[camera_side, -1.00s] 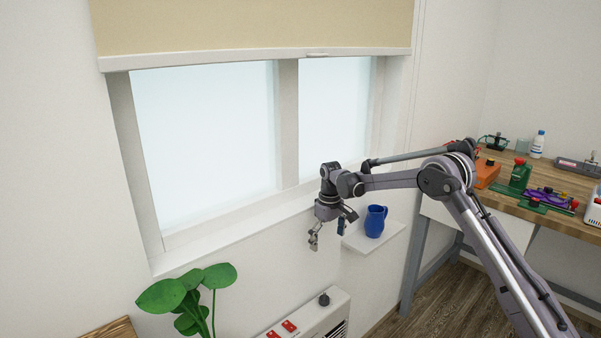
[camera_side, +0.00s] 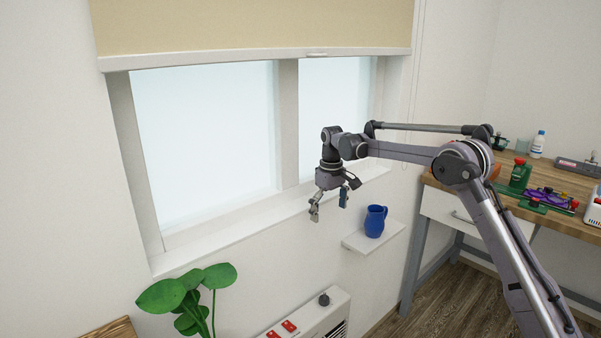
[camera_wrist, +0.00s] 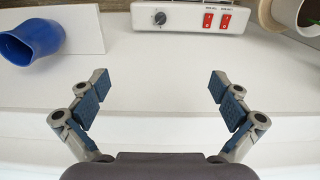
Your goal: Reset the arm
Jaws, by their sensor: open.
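My gripper (camera_side: 329,203) is open and empty in the side view. It hangs pointing down in front of the window sill, up and to the left of the blue jug. In the wrist view my gripper (camera_wrist: 158,95) shows its two blue-padded fingers spread wide, with only white surface between them. My arm reaches in from the lower right.
A blue jug (camera_side: 375,221) stands on a small white wall shelf (camera_side: 358,243). A white heater (camera_side: 318,318) with red switches and a dark knob is below. A plant (camera_side: 190,294) stands lower left. A wooden workbench (camera_side: 565,181) holding several items is at right. A beige blind (camera_side: 250,22) hangs partly down.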

